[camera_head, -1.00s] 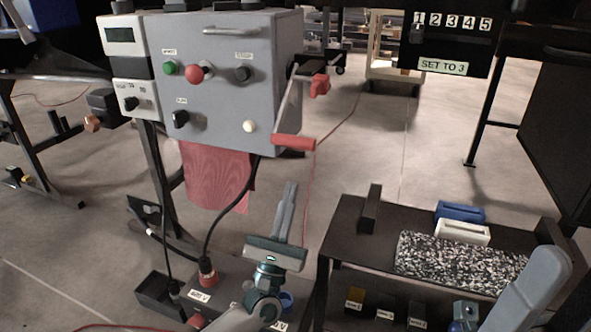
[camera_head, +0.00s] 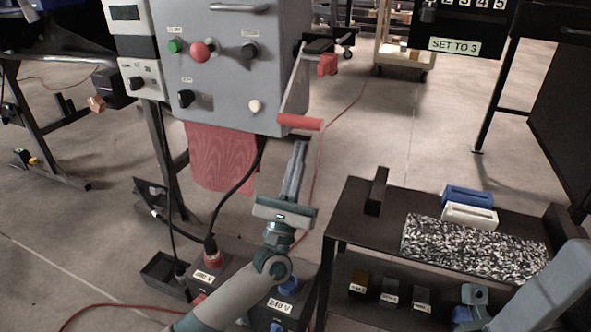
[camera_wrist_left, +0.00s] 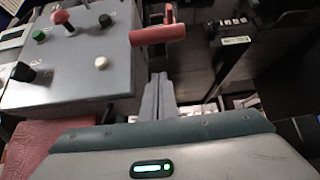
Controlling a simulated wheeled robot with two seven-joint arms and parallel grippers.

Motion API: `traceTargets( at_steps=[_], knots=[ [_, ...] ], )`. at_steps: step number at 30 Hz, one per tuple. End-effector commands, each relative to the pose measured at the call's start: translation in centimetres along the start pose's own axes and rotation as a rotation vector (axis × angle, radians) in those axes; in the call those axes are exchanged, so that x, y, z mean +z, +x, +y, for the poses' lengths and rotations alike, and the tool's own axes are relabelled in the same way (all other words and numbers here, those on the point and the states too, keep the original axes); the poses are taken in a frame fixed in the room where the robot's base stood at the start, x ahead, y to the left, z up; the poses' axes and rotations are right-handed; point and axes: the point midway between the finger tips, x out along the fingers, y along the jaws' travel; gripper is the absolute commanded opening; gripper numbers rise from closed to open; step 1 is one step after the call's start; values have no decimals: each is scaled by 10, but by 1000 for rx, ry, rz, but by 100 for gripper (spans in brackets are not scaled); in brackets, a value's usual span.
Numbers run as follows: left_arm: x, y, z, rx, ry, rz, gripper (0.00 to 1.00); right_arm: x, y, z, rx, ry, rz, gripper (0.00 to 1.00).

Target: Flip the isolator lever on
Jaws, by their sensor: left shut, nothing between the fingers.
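The isolator lever is on the right side of the grey control box (camera_head: 215,65). Its pale arm slants down to a red grip (camera_head: 300,122) at the box's lower right corner. A red block (camera_head: 327,64) is near its top end. The red grip also shows in the wrist view (camera_wrist_left: 158,35). My left gripper (camera_head: 301,146) is shut and empty, its fingers pointing up just below the red grip. In the wrist view its fingertips (camera_wrist_left: 158,77) are below the grip, with a small visible gap. My right gripper's fingers are not visible.
A dark bench (camera_head: 345,205) with a speckled mat (camera_head: 470,248) and blue and white blocks stands at the right. A red cloth (camera_head: 222,158) and black cables hang below the box. Sockets and a black bin (camera_head: 165,272) are low down. Open floor lies behind the lever.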

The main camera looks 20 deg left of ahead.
Motion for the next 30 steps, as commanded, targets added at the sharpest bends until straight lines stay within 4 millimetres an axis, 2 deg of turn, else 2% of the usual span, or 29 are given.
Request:
traceTargets(
  at_steps=[3, 11, 19, 30],
  knots=[
    [0, 21, 0, 2, -2, -3, 0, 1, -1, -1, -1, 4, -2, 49],
    [1, 59, 0, 1, -1, -2, 0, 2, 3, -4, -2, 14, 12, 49],
    [29, 46, 0, 1, -2, 0, 0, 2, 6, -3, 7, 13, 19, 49],
    [38, 42, 0, 0, 0, 0, 0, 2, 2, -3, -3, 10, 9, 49]
  ],
)
